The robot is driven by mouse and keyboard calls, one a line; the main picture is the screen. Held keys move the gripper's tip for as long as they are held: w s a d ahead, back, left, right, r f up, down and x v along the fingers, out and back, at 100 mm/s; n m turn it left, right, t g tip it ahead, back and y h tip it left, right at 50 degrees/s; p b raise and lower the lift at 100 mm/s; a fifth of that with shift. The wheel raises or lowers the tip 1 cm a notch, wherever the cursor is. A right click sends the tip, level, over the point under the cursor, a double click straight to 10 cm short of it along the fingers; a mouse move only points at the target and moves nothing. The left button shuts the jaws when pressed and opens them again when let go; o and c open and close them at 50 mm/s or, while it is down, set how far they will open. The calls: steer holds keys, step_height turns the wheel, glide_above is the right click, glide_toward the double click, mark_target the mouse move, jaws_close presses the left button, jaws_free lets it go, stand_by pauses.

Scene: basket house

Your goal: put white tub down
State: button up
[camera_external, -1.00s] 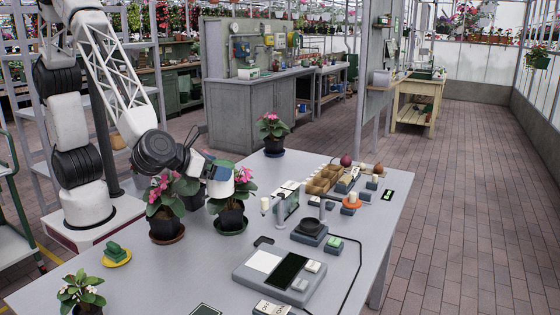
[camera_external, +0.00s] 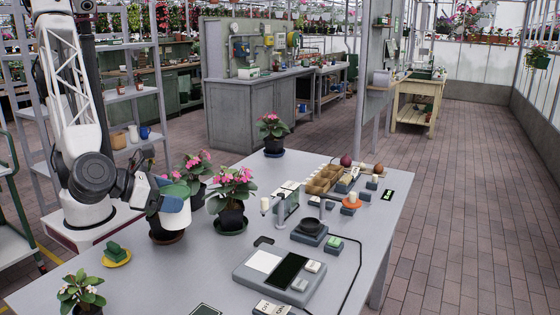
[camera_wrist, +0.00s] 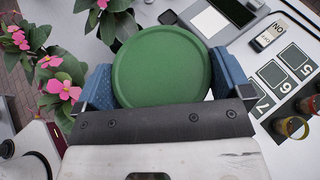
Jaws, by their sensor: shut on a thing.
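The white tub (camera_external: 177,218) is in my gripper (camera_external: 168,202), above the left part of the grey table, in front of a potted pink-flowered plant. In the wrist view its round green lid (camera_wrist: 162,66) fills the space between the two blue fingers of my gripper (camera_wrist: 163,85), which press on it from both sides. The tub's white side is hidden under the lid in that view. The external view does not clearly show how far its bottom is above the table.
Pink-flowered pots (camera_external: 231,216) stand close beside and behind the tub. The wrist view shows numbered tiles (camera_wrist: 272,74) and small jars (camera_wrist: 291,127). Table (camera_external: 190,270) is bare in front.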

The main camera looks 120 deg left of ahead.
mark_target(174, 226)
step_height(174, 226, down, 9)
stand_by(0.3)
steer(key=shift+r, duration=0.1)
steer(key=w+d+f, duration=0.1)
steer(key=w+d, duration=0.1)
steer(key=w, duration=1.3)
steer(key=shift+w+d+f, duration=0.15)
steer(key=shift+w+f, duration=0.1)
steer(key=shift+w, duration=0.15)
steer(key=shift+f, duration=0.1)
steer(key=shift+f, duration=1.65)
steer(key=shift+f, duration=0.1)
